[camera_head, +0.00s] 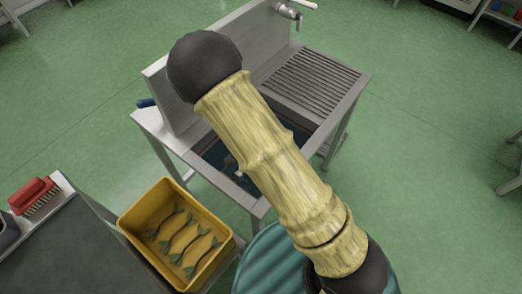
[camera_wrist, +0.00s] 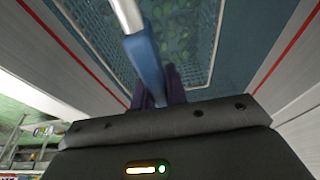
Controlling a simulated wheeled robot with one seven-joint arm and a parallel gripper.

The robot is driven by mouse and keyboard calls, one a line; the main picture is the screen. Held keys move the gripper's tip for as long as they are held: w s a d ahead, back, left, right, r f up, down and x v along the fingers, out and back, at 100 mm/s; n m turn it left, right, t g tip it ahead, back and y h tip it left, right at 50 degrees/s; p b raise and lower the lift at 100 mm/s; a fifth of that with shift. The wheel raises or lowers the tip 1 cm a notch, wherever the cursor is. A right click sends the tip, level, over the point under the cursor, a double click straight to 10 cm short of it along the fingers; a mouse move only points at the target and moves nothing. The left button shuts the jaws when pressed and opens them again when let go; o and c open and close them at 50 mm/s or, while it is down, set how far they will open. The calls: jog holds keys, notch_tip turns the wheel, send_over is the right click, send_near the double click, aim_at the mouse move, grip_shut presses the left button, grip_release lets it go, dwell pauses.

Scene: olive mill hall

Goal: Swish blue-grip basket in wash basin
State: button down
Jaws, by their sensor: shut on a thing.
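The wash basin (camera_head: 252,207) is a grey metal sink unit in the middle of the head view, with dark blue-green water inside. My own arm crosses in front and hides much of it. In the wrist view, the blue-grip basket (camera_wrist: 213,60) is a wire mesh basket with green pieces inside, low between the basin walls. Its blue grip (camera_wrist: 146,62) runs up to a metal rod. My gripper (camera_wrist: 168,84) is shut on the blue grip, its dark fingers on either side. Whether the basket is fully under water, I cannot tell.
A ribbed drainboard (camera_head: 310,82) and a tap (camera_head: 290,12) are at the back. A yellow crate (camera_head: 130,222) holding several leafy items stands front left, beside a dark-topped table (camera_head: 75,255) with a red brush (camera_head: 33,193). Green floor is open on the right.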

jog(key=shift+w+d, duration=0.8)
jog(key=shift+w, duration=0.25)
jog(key=shift+w+d, duration=0.85)
jog(key=shift+w, duration=0.25)
jog(key=shift+w+d, duration=0.8)
jog(key=shift+w, duration=0.25)
jog(key=shift+s+a, duration=0.1)
jog(key=shift+s+a+p, duration=0.35)
jog(key=shift+s+a, duration=0.45)
jog(key=shift+s, duration=0.25)
jog(key=shift+s+a+p, duration=0.4)
jog(key=shift+s+a, duration=0.35)
jog(key=shift+s, duration=0.25)
jog(key=shift+s+a+p, duration=0.35)
jog(key=shift+s+a, duration=0.45)
jog(key=shift+s, duration=0.25)
jog(key=shift+w, duration=0.1)
jog(key=shift+w+d, duration=0.8)
jog(key=shift+w, duration=0.25)
jog(key=shift+w+d, duration=0.85)
jog(key=shift+w, duration=0.15)
jog(key=shift+w+d, duration=0.8)
jog(key=shift+w, duration=0.25)
